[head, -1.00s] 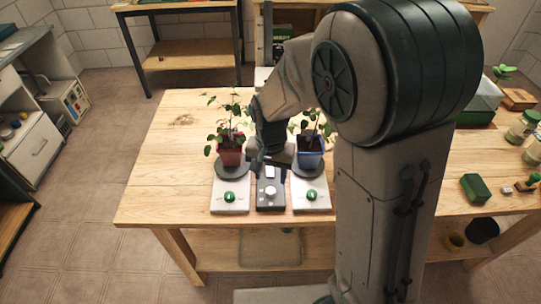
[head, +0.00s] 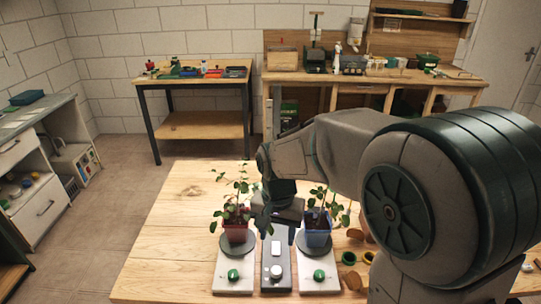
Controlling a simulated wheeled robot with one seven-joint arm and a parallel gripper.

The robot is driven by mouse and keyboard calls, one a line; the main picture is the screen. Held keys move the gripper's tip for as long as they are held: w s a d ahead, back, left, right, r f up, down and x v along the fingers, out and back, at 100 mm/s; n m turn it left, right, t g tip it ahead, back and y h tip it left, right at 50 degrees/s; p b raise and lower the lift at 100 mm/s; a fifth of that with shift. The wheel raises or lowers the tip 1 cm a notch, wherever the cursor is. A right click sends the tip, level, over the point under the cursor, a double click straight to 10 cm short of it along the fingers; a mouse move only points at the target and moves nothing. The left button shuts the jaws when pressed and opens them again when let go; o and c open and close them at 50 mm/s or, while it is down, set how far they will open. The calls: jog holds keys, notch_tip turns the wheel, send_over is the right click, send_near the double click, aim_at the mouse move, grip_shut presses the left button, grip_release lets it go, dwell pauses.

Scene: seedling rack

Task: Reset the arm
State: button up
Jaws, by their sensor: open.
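My arm reaches in from the right, and my gripper (head: 281,218) points down between two potted seedlings. Its jaws are open and nothing shows between them. On the left, a leafy seedling stands upright in a red pot (head: 237,234) on a white device with a dark round plate (head: 233,283). On the right, a seedling in a blue pot (head: 317,236) stands on a matching device (head: 317,284). A dark box with a white knob (head: 276,271) sits between the devices, just below my gripper. My arm hides part of the table's right side.
The wooden table (head: 170,245) has free room left of the red pot. Small yellow and brown round items (head: 349,258) lie right of the blue pot. A side table (head: 205,130) and a long workbench (head: 390,75) stand behind. A cabinet (head: 35,190) is at the left.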

jog(key=s+d+r+n+t, duration=0.1)
jog(key=s+d+r, duration=0.1)
jog(key=s+d, duration=0.4)
jog(key=s+d+r+n+t, duration=0.2)
jog(key=s+d, duration=0.4)
jog(key=s, duration=0.1)
jog(key=shift+r, duration=0.35)
